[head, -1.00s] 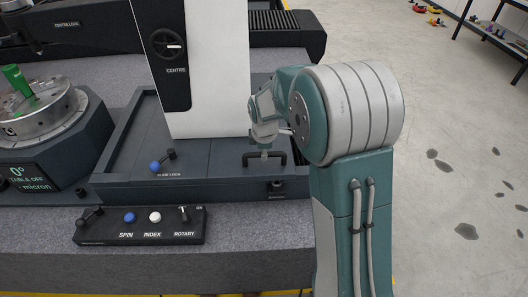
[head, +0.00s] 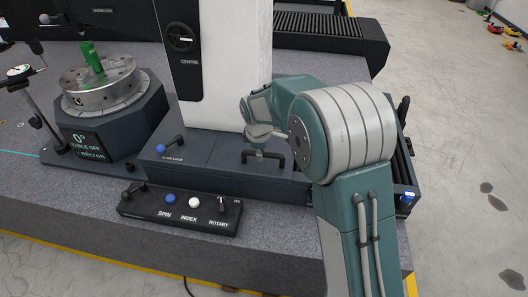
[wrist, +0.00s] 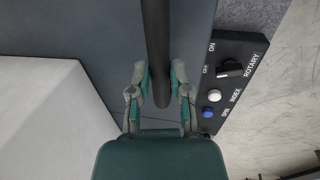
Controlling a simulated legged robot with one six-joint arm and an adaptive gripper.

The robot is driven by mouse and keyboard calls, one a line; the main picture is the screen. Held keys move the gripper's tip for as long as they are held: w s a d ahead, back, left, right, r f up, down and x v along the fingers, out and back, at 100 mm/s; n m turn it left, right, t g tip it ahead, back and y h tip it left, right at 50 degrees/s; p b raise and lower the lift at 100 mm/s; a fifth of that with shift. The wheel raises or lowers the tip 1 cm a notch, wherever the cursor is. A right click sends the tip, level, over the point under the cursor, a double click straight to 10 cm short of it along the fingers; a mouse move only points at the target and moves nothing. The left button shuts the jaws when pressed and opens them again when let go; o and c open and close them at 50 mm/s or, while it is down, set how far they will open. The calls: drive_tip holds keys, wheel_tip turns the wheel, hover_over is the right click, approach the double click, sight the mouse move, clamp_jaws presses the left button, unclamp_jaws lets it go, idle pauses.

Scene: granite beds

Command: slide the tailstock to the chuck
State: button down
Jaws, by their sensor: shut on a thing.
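The tailstock is a tall white column (head: 222,70) with a black CENTRE dial panel, on a dark base (head: 215,178). A black bar handle (head: 278,162) stands on the base's front right. My gripper (head: 262,135) is over this handle; the wrist view shows its two fingers (wrist: 160,88) shut around the dark bar (wrist: 156,40). The chuck (head: 104,88), a round metal disc with a green piece (head: 93,60) upright on it, sits on a dark housing left of the tailstock. The column stands close beside the housing; I cannot tell if the bases touch.
A slide lock lever with a blue knob (head: 161,149) is on the base's front left. A control box (head: 180,208) with SPIN, INDEX and ROTARY controls lies in front. A dial gauge stand (head: 38,115) is at left.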

drive_tip(key=c, duration=0.8)
unclamp_jaws()
drive_tip(key=shift+w+r, duration=0.1)
drive_tip(key=shift+r, duration=0.05)
drive_tip(key=shift+o, duration=1.1)
drive_tip(key=shift+a, duration=0.25)
drive_tip(key=shift+r, duration=0.25)
wheel_tip(320, 180, up, 11)
drive_tip(key=s, duration=0.2)
drive_tip(key=shift+s+a, duration=0.15)
drive_tip(key=shift+a, duration=0.1)
